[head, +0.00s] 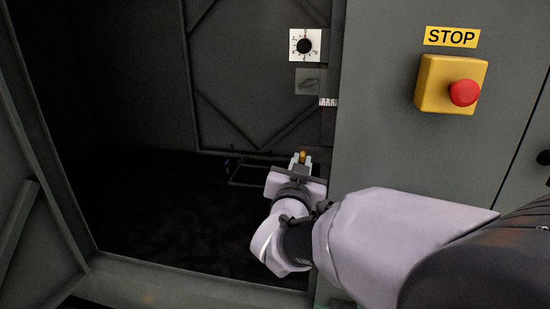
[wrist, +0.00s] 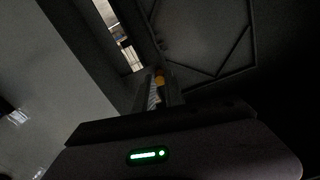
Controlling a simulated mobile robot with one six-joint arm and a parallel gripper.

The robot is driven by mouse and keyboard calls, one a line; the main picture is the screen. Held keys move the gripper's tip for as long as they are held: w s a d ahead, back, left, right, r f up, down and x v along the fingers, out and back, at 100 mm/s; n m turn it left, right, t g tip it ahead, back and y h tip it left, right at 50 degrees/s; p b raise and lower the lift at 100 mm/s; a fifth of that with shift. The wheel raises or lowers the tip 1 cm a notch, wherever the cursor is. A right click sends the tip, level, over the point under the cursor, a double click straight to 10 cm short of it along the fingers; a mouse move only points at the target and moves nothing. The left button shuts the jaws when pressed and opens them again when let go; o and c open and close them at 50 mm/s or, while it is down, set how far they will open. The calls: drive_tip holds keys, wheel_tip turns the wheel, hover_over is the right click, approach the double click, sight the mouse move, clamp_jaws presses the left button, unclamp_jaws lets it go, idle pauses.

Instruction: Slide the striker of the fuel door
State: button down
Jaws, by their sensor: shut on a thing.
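My gripper (head: 302,161) is at the lower right of the dark open enclosure, near the edge of the grey front panel. It is shut on a small brass-coloured knob (head: 302,155), whose rounded end shows between the fingertips. In the wrist view, the knob (wrist: 159,79) shows between the fingers of my gripper (wrist: 158,90). The fingers hide most of it, and I cannot tell whether it belongs to the striker. A pale strip with dark marks (head: 328,101) sits above on the panel edge. The fuel door cannot be told for certain.
A white dial plate with a black knob (head: 305,45) and a grey latch plate (head: 309,81) are above my gripper. A yellow box with a red stop button (head: 463,93) is on the right panel.

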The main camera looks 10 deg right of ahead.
idle(0.8)
drive_tip(key=shift+s+d+b, duration=0.15)
drive_tip(key=shift+d+b, duration=0.4)
drive_tip(key=shift+b, duration=0.05)
drive_tip(key=c, duration=1.4)
unclamp_jaws()
drive_tip(key=b+v, duration=0.1)
drive_tip(key=v, duration=1.6)
drive_tip(key=shift+s, duration=0.2)
